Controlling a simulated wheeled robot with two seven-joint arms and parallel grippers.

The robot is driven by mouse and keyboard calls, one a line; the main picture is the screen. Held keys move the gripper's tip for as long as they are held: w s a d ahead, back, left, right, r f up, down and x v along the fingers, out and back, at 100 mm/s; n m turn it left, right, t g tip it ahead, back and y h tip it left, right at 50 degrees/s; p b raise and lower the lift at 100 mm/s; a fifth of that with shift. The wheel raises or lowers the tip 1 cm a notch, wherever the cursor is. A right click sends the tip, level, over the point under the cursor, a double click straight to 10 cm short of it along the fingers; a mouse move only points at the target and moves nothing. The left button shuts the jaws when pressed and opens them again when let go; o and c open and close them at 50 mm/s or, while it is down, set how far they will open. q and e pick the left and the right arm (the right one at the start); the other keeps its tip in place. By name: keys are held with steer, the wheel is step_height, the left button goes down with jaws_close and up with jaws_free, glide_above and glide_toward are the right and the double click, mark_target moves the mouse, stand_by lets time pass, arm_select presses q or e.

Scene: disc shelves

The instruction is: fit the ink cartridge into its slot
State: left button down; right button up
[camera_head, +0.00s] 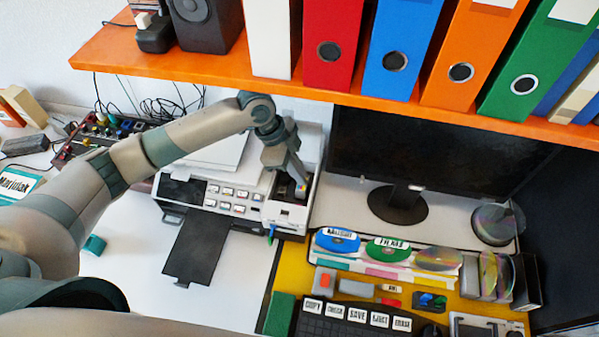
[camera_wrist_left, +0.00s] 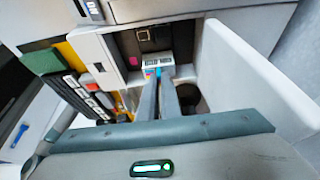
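The printer (camera_head: 226,197) stands on the white desk with an open compartment at its right end. My left gripper (camera_head: 299,181) reaches down into that compartment. The ink cartridge (camera_head: 301,188), small with coloured marks, shows at the fingertips. In the left wrist view the two fingers (camera_wrist_left: 160,82) run close together to the cartridge (camera_wrist_left: 151,73), which has blue and pink patches. They appear shut on it. Dark openings of the printer's inside (camera_wrist_left: 152,38) lie just beyond; the cartridge's lower end and exact seating are hidden. My right gripper is not in view.
An orange shelf (camera_head: 220,72) with binders and a speaker hangs above the arm. A monitor (camera_head: 420,150) stands right of the printer. A yellow mat (camera_head: 262,300) with discs and labelled keys lies in front. A raised pale panel (camera_wrist_left: 245,75) flanks the gripper.

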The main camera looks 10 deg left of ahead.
arm_select(q)
steer(key=c, duration=1.9)
jaws_free()
steer(key=b+v, duration=0.2)
steer(key=v, duration=0.5)
steer(key=shift+r, duration=0.3)
steer(key=shift+a, duration=0.1)
steer(key=shift+s+f, duration=0.1)
